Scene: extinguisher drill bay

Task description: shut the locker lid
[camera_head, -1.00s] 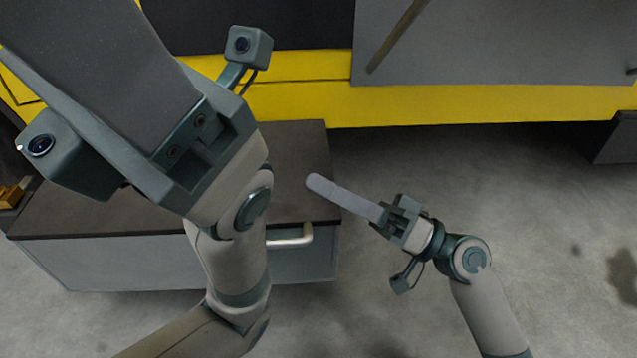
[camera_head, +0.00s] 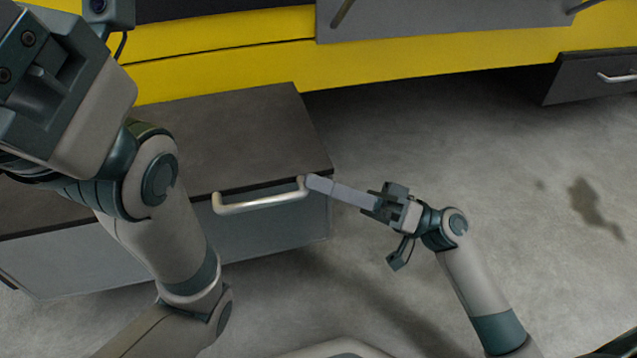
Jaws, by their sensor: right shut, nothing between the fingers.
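The locker (camera_head: 270,225) is a low grey box at the left of the head view. Its dark lid (camera_head: 235,130) lies flat over the body as far as I can see, with the left part hidden behind my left arm. A pale bar handle (camera_head: 262,202) is at the front edge. My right gripper (camera_head: 310,182) is shut and empty, its fingertips at the handle's right end; I cannot tell whether they touch. My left gripper (camera_head: 50,90) shows only its body at the upper left, above the lid in the picture; its fingers are out of frame.
A yellow structure (camera_head: 440,70) with grey panels (camera_head: 450,18) runs along the back, behind the locker. A dark box with a handle (camera_head: 590,78) stands at the far right. The concrete floor (camera_head: 480,180) between is clear, with a dark stain at right.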

